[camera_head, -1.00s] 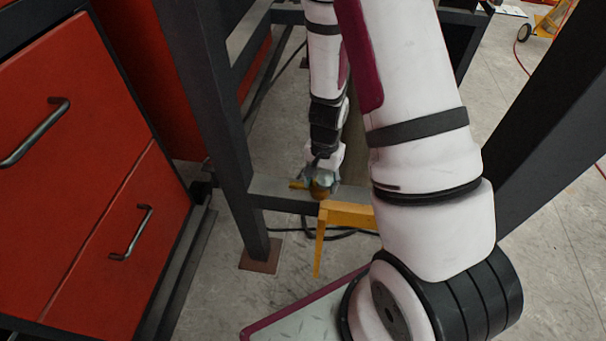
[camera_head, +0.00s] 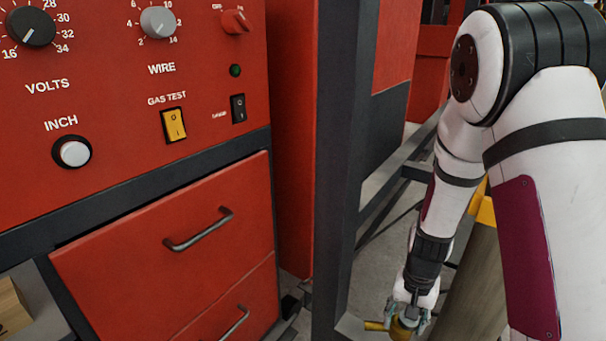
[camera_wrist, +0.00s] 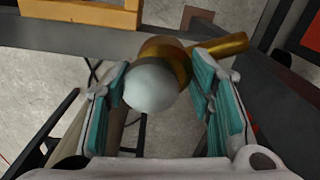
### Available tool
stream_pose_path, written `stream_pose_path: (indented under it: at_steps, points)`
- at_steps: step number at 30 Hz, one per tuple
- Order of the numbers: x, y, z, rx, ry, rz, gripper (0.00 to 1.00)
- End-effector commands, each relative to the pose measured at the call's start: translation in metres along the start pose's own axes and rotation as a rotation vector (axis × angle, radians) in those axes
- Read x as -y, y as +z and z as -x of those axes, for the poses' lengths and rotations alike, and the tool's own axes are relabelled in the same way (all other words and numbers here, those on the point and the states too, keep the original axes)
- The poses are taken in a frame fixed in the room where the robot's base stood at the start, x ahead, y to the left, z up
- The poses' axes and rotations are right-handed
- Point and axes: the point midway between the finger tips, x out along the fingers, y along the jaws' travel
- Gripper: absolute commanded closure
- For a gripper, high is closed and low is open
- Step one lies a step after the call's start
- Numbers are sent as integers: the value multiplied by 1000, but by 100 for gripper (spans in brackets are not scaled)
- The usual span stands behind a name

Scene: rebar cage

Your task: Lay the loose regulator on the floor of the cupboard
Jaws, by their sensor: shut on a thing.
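The regulator shows in the wrist view as a brass body with a pale round dome (camera_wrist: 152,88) and a brass stem (camera_wrist: 222,46) pointing right. My gripper (camera_wrist: 160,80) has its teal-padded fingers on either side of it and is shut on it. In the head view my gripper (camera_head: 408,312) hangs low at the right, with the brass regulator (camera_head: 400,329) at its tips near the bottom edge. The regulator is held beside a dark frame bar; whether it touches is unclear. I cannot make out an open cupboard or its floor in either view.
A red cabinet with a control panel (camera_head: 120,95) and handled drawers (camera_head: 165,245), shut, fills the left. A dark upright post (camera_head: 340,160) stands between it and my arm. A yellow bar (camera_wrist: 85,12) and dark frame rail (camera_wrist: 60,38) lie close to the gripper.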

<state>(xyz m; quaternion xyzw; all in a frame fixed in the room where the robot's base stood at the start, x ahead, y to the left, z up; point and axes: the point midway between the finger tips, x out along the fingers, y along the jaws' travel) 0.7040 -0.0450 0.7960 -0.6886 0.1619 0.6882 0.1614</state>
Motion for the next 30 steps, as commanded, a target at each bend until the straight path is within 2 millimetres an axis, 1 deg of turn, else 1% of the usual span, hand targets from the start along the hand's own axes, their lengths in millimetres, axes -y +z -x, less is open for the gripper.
stream_pose_path:
  at_steps: [1, 3, 6, 10, 12, 15, 20, 23, 26, 29, 30]
  points:
    - [9, 2, 24, -7, -4, 73, 100]
    - [19, 2, 44, -6, -3, 168, 100]
    - [30, 4, 68, -6, -2, 283, 100]
    - [40, 6, 91, -5, -1, 389, 100]
    - [43, 7, 99, -2, -2, 424, 100]
    - [46, 7, 104, -2, -1, 454, 100]
    - [46, 7, 106, -2, -1, 463, 100]
    - [46, 7, 102, 0, 0, 463, 100]
    - [45, 10, 86, 4, 1, 463, 100]
    - [43, 14, 58, 8, 2, 462, 100]
    - [42, 17, 44, 9, 2, 462, 100]
